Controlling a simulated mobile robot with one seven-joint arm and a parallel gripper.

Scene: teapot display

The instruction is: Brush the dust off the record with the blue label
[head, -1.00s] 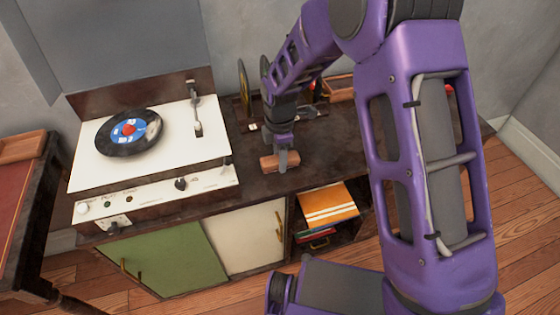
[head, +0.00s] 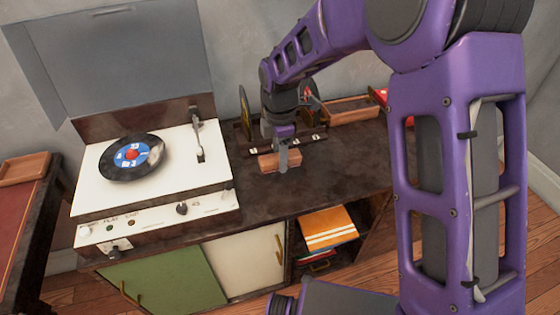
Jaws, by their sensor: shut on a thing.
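The record with the blue label (head: 112,167) lies flat on the white turntable (head: 90,197) at the left. Its label has a red middle, and its black surface has a faint greyish sheen at the right; I cannot tell whether that is dust. My gripper (head: 282,166) is over the dark cabinet top, right of the turntable. It is shut on a reddish-brown block (head: 267,162), which looks like the brush. I cannot tell whether the block touches the cabinet top. Its underside is hidden.
The tonearm (head: 198,140) is at the turntable's right side, clear of the record. The raised grey lid (head: 120,65) stands behind. A record rack (head: 310,138) and wooden tray (head: 350,110) are behind my gripper. The cabinet top (head: 350,165) is clear to the right.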

